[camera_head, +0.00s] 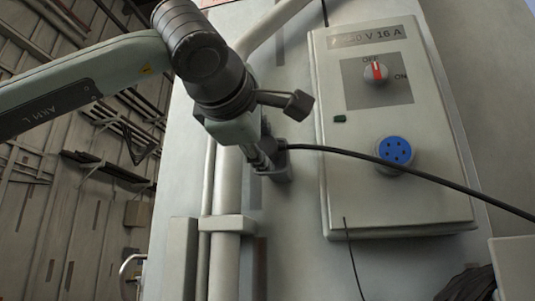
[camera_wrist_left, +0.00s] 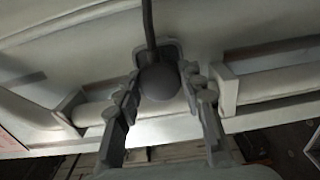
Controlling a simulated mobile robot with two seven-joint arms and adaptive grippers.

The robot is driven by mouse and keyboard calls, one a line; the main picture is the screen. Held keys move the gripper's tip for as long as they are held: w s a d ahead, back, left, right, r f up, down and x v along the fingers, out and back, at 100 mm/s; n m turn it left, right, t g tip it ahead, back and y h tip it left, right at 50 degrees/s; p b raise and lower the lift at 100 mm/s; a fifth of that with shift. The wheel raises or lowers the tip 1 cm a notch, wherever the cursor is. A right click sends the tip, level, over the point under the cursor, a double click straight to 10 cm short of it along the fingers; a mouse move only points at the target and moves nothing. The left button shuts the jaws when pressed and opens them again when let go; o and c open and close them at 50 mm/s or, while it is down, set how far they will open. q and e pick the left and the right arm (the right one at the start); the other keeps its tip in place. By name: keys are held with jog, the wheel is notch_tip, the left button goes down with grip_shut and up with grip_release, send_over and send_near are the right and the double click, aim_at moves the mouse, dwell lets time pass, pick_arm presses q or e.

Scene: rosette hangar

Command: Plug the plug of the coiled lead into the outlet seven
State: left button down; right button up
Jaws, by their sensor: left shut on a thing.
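My left gripper (camera_head: 270,160) is shut on the dark grey plug (camera_head: 280,170), in front of the wall left of the outlet box. In the left wrist view the rounded plug (camera_wrist_left: 160,82) sits between the fingers of the left gripper (camera_wrist_left: 162,90). The black lead (camera_head: 400,168) leaves the plug and runs right, crossing in front of the box just at the blue outlet. The round blue outlet (camera_head: 396,151) with several dark holes is on the box and is empty. I see no number seven on it. The plug's front is hidden. My right gripper is not in view.
The pale box (camera_head: 400,205) carries a red rotary switch (camera_head: 376,72) pointing to OFF. A vertical pipe (camera_head: 228,190) with a bracket runs behind my gripper. Dark coils (camera_head: 472,285) and a pale box corner (camera_head: 514,268) are at the lower right.

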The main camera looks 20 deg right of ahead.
aim_at(263, 146)
pick_arm(q)
jog(key=shift+b+v, duration=1.2)
jog(key=shift+v, duration=1.2)
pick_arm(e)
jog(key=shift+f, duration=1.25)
